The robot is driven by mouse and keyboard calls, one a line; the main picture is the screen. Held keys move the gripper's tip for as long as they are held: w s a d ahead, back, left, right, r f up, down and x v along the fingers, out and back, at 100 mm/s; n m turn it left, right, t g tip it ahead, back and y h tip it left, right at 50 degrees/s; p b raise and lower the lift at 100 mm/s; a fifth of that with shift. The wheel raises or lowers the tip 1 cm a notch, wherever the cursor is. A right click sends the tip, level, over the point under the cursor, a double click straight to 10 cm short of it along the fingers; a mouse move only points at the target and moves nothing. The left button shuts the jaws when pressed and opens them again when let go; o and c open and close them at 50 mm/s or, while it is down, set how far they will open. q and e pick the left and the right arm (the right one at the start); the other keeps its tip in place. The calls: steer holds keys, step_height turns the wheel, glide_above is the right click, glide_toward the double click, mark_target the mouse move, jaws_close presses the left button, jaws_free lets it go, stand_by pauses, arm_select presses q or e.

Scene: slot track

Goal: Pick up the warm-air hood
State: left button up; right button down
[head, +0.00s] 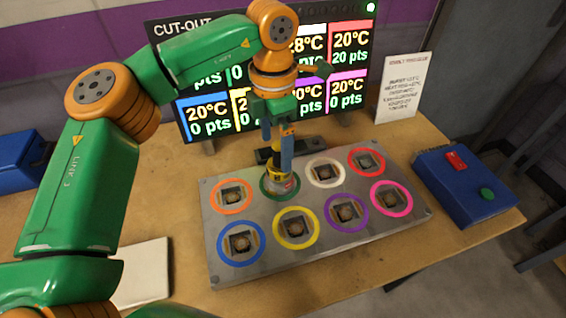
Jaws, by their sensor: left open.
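The warm-air hood (280,184) looks like a short piece with a yellow and black upper part and a wider greyish base. It stands upright on the green-ringed spot of the grey metal plate (222,261), in the back row. My left gripper (277,152) points down from above, with its blue fingers open at the hood's upper part. One finger shows on the right and the other is partly hidden. I cannot tell whether the fingers touch the hood. My right gripper is not in view.
The plate has several coloured rings around square sockets. Behind it stands a screen (190,126) with temperatures and points. A blue box (465,190) with red and green buttons is at right, a paper sign (403,88) behind it. A white sheet (146,272) lies at left.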

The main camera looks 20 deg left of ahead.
mark_target(279, 161)
arm_select(q)
steer(key=f, duration=0.2)
steer(key=f+p, duration=0.1)
steer(key=f, duration=0.1)
steer(key=shift+d+f, duration=0.2)
steer(key=shift+f, duration=0.1)
steer(key=shift+w+f, duration=0.2)
steer(key=shift+f, duration=0.25)
steer(key=shift+r, duration=0.1)
jaws_close()
